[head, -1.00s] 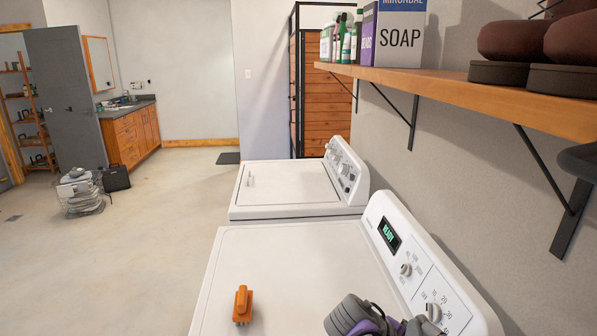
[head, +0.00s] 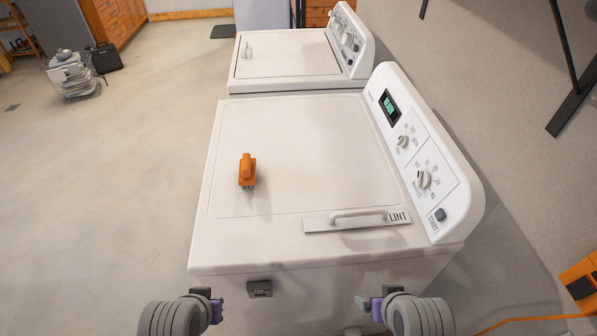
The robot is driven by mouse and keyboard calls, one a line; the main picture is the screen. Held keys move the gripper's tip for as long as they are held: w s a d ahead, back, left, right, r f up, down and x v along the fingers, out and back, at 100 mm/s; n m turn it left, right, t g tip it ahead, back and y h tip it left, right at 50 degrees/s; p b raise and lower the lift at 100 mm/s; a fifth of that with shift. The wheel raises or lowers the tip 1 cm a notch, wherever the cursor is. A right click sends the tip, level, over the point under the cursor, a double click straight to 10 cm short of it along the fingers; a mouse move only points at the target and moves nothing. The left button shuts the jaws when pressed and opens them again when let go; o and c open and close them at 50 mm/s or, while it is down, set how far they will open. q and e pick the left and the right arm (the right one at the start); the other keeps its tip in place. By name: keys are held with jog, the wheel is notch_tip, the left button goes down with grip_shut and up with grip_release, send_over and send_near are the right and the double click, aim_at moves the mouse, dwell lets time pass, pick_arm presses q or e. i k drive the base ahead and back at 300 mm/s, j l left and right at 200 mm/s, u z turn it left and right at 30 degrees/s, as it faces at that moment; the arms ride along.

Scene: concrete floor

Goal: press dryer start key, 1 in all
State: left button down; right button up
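The white dryer (head: 300,130) stands in front of me, its control panel (head: 415,150) sloping up along its right side. The start key (head: 440,214) is a small dark grey-blue button at the panel's near end, beside the printed word START. A green-lit display (head: 389,106) and two dials are farther back on the panel. My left gripper (head: 208,306) is at the bottom left, near the dryer's front edge. My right gripper (head: 370,308) is at the bottom, right of centre, below and left of the key and apart from it. Their finger gaps are unclear.
An orange object (head: 247,170) lies on the dryer top. A LINT panel with a handle (head: 358,214) is near the front edge. A second white machine (head: 290,55) stands behind. An orange item (head: 580,285) with a cord is at right.

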aim_at(439, 214)
jog(key=z, duration=1.3)
